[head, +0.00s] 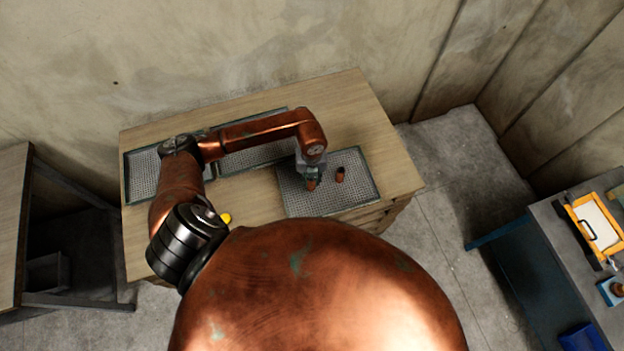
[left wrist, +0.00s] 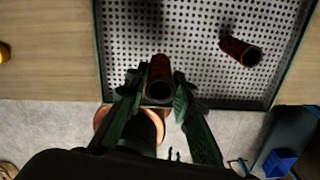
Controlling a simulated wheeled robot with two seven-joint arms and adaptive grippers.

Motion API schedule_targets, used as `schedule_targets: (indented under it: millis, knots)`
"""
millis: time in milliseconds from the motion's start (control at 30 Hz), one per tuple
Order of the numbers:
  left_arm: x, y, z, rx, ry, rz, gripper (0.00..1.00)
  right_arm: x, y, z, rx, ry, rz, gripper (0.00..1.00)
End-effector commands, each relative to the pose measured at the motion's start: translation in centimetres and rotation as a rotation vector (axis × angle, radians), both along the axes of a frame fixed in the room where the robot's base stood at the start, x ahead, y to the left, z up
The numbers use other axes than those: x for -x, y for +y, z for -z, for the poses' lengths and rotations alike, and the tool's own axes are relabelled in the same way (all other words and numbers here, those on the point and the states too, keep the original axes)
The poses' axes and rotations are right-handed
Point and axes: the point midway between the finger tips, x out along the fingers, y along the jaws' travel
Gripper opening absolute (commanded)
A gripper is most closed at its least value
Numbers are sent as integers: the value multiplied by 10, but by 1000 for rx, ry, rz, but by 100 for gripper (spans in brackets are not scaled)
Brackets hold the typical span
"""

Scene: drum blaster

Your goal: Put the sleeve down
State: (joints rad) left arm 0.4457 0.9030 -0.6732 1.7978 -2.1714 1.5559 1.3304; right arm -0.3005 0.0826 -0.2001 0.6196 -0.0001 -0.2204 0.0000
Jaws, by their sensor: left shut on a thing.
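My left gripper (head: 312,179) is over the right-hand perforated tray (head: 325,205) on the wooden table. In the left wrist view its two dark green fingers (left wrist: 158,95) are shut on a copper-brown sleeve (left wrist: 159,78), a hollow tube with its open end toward the camera. I cannot tell whether this sleeve touches the tray. My right gripper is in neither view.
Two more perforated trays, one at the left (head: 140,181) and one in the middle (head: 262,153), lie on the wooden table (head: 345,100). A small yellow thing (head: 226,218) sits near its front. A blue bench (head: 560,245) with a yellow-framed item (head: 598,222) stands at right.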

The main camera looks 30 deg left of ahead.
Motion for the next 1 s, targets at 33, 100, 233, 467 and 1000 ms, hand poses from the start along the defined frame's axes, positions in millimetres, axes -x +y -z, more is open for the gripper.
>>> schedule_targets:
  millis: [33,100,233,467,1000]
  knots:
    - [-6,2,6,2,1,-2,0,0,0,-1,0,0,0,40]
    - [-12,4,14,2,0,-2,0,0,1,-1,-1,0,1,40]
    - [-18,7,21,1,-2,0,0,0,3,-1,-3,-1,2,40]
    - [-21,9,47,2,1,-1,0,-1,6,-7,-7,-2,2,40]
    - [-22,10,61,0,-1,0,26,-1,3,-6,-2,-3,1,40]
